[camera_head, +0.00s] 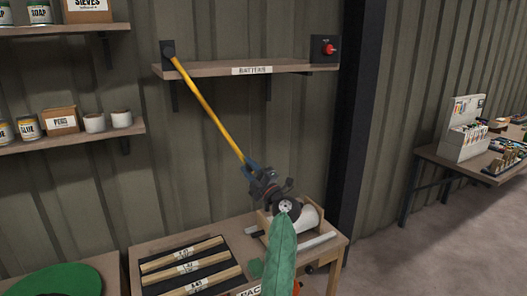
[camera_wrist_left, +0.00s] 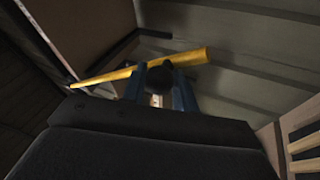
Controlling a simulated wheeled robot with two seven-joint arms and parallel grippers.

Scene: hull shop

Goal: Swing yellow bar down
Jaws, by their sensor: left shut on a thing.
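The yellow bar (camera_head: 205,105) hangs from a dark pivot block (camera_head: 168,50) on the wall, at the left end of a shelf. It slants down to the right. My left gripper (camera_head: 250,168) is shut at its lower end, above the workbench. In the left wrist view the bar (camera_wrist_left: 110,74) crosses behind the blue fingers (camera_wrist_left: 160,85), with a dark round knob (camera_wrist_left: 158,78) between them. The gripper covers the bar's lower tip in the head view. My right gripper is in neither view.
The wall shelf (camera_head: 215,69) holds a box with a red knob (camera_head: 329,49) at its right end. The workbench (camera_head: 215,236) below carries a tray of wooden strips (camera_head: 188,267) and a white roll (camera_head: 309,218). A dark post (camera_head: 357,110) stands to the right.

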